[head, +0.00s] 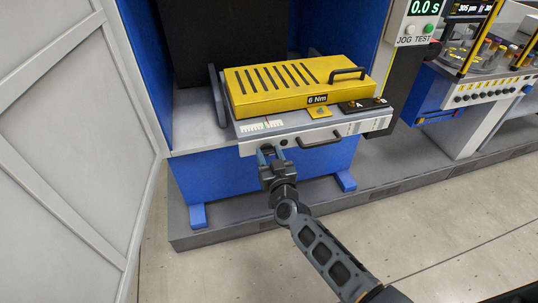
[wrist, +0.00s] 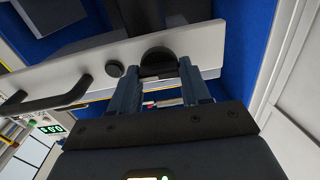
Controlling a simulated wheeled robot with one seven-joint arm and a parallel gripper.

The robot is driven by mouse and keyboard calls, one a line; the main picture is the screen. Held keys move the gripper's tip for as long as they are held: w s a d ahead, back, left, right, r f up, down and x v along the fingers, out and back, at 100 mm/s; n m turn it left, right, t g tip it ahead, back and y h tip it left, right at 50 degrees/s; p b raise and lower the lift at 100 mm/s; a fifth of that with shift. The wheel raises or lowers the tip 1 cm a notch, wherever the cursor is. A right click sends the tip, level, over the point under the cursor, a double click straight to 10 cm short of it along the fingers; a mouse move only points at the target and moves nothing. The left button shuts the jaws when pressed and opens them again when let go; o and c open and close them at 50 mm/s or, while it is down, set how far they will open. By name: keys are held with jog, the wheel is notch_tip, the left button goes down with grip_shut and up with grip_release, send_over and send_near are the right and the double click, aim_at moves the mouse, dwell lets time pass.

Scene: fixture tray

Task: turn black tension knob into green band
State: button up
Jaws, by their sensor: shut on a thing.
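The black tension knob (wrist: 157,58) is on the pale front panel of the fixture tray. It shows as a dark round edge at the fingertips in the wrist view. My gripper (wrist: 165,74) is shut on it, with one finger on each side; the fingers cover part of it. In the head view my gripper (head: 268,152) is against the left end of the tray's front and hides the knob. I cannot make out the green band or the knob's pointer in either view.
A smaller dark knob (head: 284,142) sits just right of my gripper, then a black bar handle (head: 320,139). The yellow "6 Nm" cover (head: 290,92) lies on the tray above a small white scale (head: 261,126). Blue walls flank the bay; the floor in front is clear.

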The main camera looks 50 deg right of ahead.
jog(key=m, duration=0.4)
jog(key=shift+f+m, duration=0.1)
jog(key=shift+m, duration=0.2)
jog(key=m+b, duration=0.1)
jog(key=m, duration=0.3)
jog(key=shift+s+d+m, duration=0.1)
jog(key=shift+m, duration=0.2)
jog(key=m+b, duration=0.1)
jog(key=m, duration=0.3)
jog(key=shift+f+m, duration=0.15)
jog(key=shift+m, duration=0.15)
jog(key=shift+m+b, duration=0.7)
jog(key=shift+m, duration=1.5)
jog(key=o, duration=1.1)
jog(key=shift+c, duration=0.2)
